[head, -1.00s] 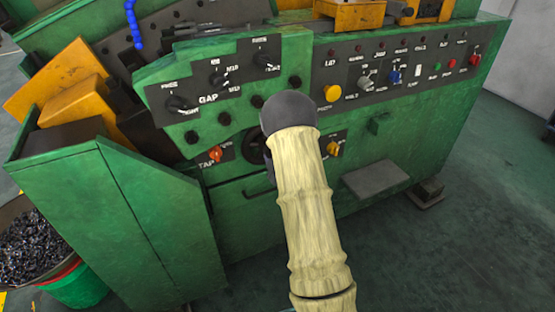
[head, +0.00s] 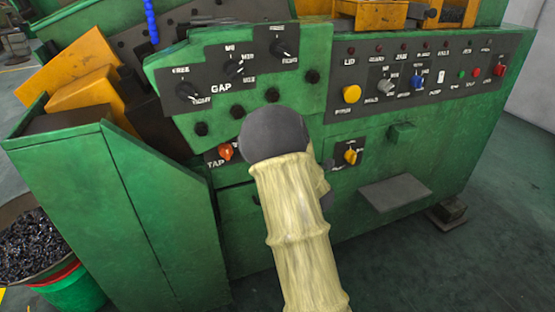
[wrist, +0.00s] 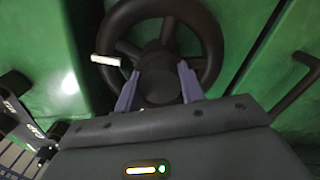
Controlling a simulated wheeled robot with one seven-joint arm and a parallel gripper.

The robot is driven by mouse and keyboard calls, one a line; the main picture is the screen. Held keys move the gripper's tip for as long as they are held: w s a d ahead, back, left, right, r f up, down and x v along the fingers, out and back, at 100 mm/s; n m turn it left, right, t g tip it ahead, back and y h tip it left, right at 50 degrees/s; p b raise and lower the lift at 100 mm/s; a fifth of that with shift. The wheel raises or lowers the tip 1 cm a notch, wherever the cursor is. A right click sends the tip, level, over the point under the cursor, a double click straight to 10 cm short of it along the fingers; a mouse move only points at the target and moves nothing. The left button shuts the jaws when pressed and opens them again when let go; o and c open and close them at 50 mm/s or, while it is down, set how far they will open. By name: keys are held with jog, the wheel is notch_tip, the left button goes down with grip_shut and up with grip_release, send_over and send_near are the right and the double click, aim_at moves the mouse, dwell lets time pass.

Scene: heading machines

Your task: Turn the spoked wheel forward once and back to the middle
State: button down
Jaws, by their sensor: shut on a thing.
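The spoked wheel (wrist: 165,52) is dark, with a round rim, several spokes and a thick hub. It fills the top middle of the wrist view. A pale cylindrical handle (wrist: 106,60) sticks out at the left of its rim. My gripper (wrist: 158,80) has its two grey-violet fingers on either side of the hub and is shut on the wheel there. In the head view my arm covers the wheel and my gripper.
The green machine (head: 400,170) carries a knob panel marked GAP (head: 235,85), an orange TAP knob (head: 225,151) and a yellow knob (head: 350,156) near my arm. A grey step plate (head: 396,192) juts out at right. A bin of metal chips (head: 35,245) stands at left.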

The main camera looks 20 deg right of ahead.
jog(key=shift+f+n, duration=0.15)
jog(key=shift+n, duration=0.15)
jog(key=c, duration=0.9)
grip_release()
jog(key=shift+o, duration=0.2)
jog(key=s+b, duration=1.1)
jog(key=s, duration=0.6)
jog(key=shift+s+a, duration=0.2)
jog(key=shift+s, duration=0.05)
